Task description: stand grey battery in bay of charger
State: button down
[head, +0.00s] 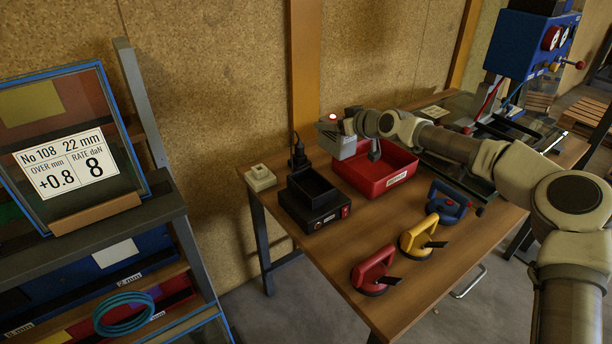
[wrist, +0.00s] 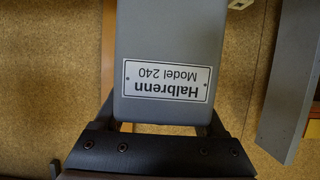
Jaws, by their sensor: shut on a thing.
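The grey battery (wrist: 168,40) fills the middle of the wrist view, its label "Halbrenn Model 240" upside down there. My gripper (wrist: 160,130) is shut on it. In the head view the battery (head: 338,148) is at the back left corner of a red tray, in front of the cork wall. My gripper (head: 352,124) is at its right end, partly hidden by my wrist. The black charger (head: 314,212) stands on the table to the left of and nearer than the battery. Its open bay (head: 312,186) looks empty.
The red tray (head: 392,180) is right of the charger. Blue, yellow (head: 416,240) and red (head: 373,270) suction lifters lie towards the front. A black plug (head: 298,152) stands behind the charger, and a small cream box (head: 261,178) sits at the table's left corner.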

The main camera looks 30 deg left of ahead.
jog(key=shift+s+a+f+b, duration=0.4)
jog(key=shift+s+a+f, duration=0.15)
jog(key=shift+s+f, duration=0.95)
jog(key=shift+s+a+f+b, duration=0.35)
jog(key=shift+s+a+f, duration=0.25)
jog(key=shift+s+f, duration=0.95)
jog(key=shift+s+a+f+b, duration=0.4)
jog(key=shift+s+a+f, duration=0.15)
jog(key=shift+s+f, duration=0.95)
jog(key=shift+w+f, duration=0.2)
jog(key=shift+f, duration=0.15)
grip_release()
jog(key=shift+r, duration=0.2)
jog(key=p+v, duration=0.1)
jog(key=v, duration=1.1)
jog(key=shift+p, duration=0.3)
